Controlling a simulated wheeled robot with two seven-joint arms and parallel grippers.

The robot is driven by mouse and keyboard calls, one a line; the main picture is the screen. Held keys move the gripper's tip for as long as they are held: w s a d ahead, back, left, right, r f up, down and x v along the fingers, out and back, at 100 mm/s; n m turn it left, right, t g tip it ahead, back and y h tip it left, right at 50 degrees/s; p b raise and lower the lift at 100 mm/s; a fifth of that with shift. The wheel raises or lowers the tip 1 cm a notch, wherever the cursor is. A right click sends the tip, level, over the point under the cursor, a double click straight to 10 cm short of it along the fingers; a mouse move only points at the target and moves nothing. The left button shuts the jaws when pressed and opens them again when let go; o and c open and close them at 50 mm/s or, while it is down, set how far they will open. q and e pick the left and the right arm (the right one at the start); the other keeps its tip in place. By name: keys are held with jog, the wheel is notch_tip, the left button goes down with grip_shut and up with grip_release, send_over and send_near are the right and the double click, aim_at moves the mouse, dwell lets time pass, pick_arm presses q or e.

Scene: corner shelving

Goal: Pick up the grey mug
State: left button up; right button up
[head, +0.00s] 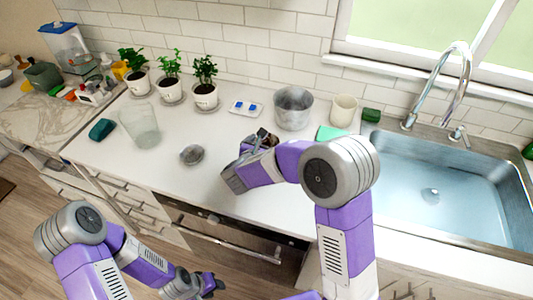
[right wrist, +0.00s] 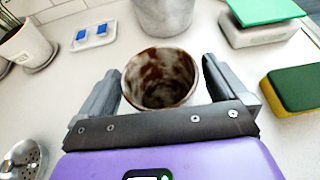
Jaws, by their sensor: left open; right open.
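A round mug (right wrist: 160,78) with a pale rim and brown stains inside stands on the white counter in the right wrist view. It seems to be the grey mug, though its outer colour and handle are hardly visible. My right gripper (right wrist: 160,85) is open, with one finger on each side of the mug; I cannot tell whether they touch it. In the head view the right gripper (head: 263,138) is low over the counter and its own arm mostly hides the mug. My left gripper (head: 212,284) is open and empty, low in front of the cabinets.
A metal pot (head: 293,107) and a cream cup (head: 344,110) stand behind. A green-lidded box (right wrist: 262,22) and a yellow-green sponge (right wrist: 291,92) are to the right. A strainer (head: 192,154) and a glass vessel (head: 141,124) are left. The sink (head: 440,190) is far right.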

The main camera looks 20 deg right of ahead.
jog(key=shift+w+d, duration=0.1)
jog(key=shift+w, duration=0.05)
jog(key=c, duration=1.1)
